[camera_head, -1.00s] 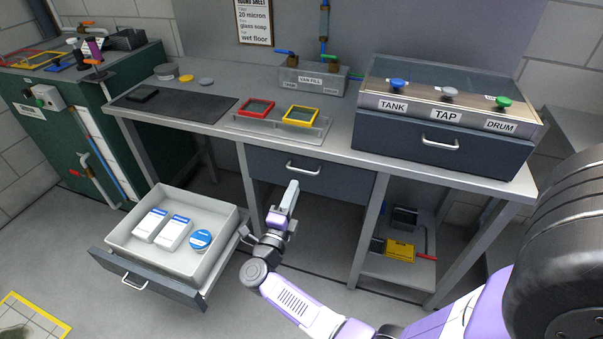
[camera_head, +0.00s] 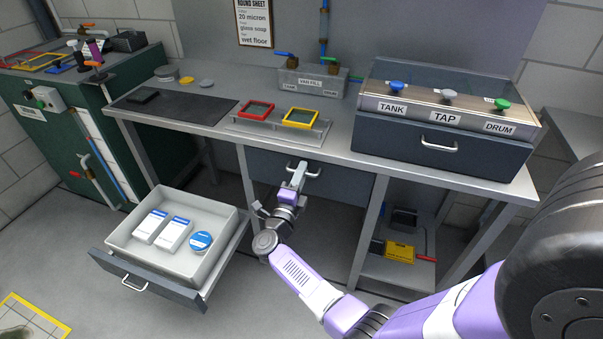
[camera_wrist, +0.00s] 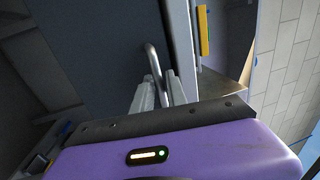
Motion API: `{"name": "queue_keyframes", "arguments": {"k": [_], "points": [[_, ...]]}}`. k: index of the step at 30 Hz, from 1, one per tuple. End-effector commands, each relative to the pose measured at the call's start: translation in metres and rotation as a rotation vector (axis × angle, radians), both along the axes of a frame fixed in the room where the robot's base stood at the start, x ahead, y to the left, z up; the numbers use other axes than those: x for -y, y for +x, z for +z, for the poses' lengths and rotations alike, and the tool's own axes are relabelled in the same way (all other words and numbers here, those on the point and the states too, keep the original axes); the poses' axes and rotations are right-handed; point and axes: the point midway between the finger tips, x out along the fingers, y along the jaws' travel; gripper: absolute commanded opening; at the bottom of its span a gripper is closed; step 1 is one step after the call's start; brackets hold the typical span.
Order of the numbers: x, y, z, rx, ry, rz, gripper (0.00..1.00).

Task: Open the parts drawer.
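A dark blue-grey drawer front (camera_head: 343,186) sits shut under the middle of the bench; no label on it is legible. Its silver bar handle (camera_head: 314,173) is partly behind my gripper (camera_head: 294,172). In the wrist view the handle (camera_wrist: 152,60) runs down between the two fingertips of my gripper (camera_wrist: 159,80). The fingers stand a little apart, and I see no clear grip on the bar. A second drawer front (camera_head: 440,155) with its own handle is shut under the labelled tap unit.
A pulled-out drawer (camera_head: 225,240) with white packs and a round blue-lidded tin stands low at left, beside my arm. Bench legs (camera_head: 367,235) flank the middle drawer. A low shelf (camera_head: 400,270) holds a yellow box at right.

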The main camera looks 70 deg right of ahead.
Motion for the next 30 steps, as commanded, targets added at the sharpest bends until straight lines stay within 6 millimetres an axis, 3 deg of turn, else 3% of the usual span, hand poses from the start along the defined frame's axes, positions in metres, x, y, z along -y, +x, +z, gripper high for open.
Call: {"name": "queue_keyframes", "arguments": {"k": [2, 30], "points": [[-0.0002, 0.0001, -0.0001, 0.000, 0.000, 0.000, 0.00], [-0.0007, 0.0001, -0.0007, 0.000, 0.001, 0.001, 0.00]]}}
